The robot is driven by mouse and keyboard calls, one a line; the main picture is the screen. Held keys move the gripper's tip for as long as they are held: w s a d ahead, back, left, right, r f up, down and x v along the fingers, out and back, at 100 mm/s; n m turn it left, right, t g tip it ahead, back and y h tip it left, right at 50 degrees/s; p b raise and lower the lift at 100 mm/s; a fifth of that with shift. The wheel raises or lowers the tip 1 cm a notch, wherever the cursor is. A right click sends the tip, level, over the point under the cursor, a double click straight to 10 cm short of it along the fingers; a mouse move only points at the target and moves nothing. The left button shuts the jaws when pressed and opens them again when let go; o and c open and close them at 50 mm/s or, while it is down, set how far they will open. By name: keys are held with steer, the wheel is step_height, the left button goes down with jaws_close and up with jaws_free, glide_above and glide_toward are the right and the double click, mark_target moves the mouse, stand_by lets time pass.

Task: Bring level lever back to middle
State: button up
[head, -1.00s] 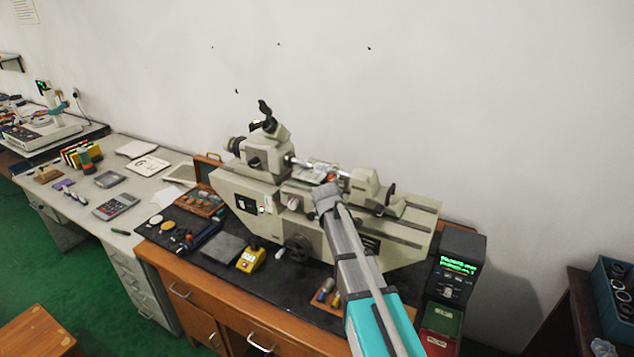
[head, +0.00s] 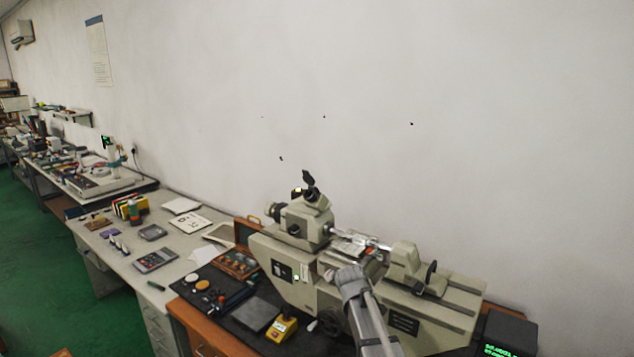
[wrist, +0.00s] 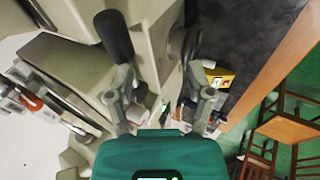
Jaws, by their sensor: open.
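The grey-beige measuring machine (head: 395,305) stands on the black-topped bench. In the wrist view its body (wrist: 75,62) fills the left and middle. A black cylindrical handle (wrist: 114,36), which may be the level lever, sticks out just ahead of my left finger. I cannot tell whether the finger touches it. A round dark knob (wrist: 190,42) lies farther right, ahead of the right finger. My gripper (wrist: 160,84) is open, with nothing seen between its fingers. In the head view my wrist (head: 350,282) is in front of the machine and hides part of it; the lever cannot be made out there.
A yellow block-like device (head: 282,329) and a dark grey plate (head: 258,315) lie on the bench left of my arm. A wooden tray (head: 236,263) with small parts is behind them. A display box (head: 507,335) stands at the right.

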steer(key=s+d+f+m+g+b, duration=0.2)
steer(key=s+f+m, duration=0.1)
steer(key=s, duration=0.5)
steer(key=s+d+f+m+g+y+b, duration=0.1)
steer(key=s+d+f+m+g+b, duration=0.1)
steer(key=s, duration=0.7)
steer(key=s+d+f+m+g+y+b, duration=0.1)
steer(key=s+d+f+m+b, duration=0.1)
steer(key=s+f+m, duration=0.3)
steer(key=s+b, duration=0.1)
steer(key=s, duration=0.3)
steer(key=shift+s+d+m+g, duration=0.15)
steer(key=shift+s+m+g, duration=0.1)
steer(key=shift+m+g, duration=0.15)
stand_by(0.4)
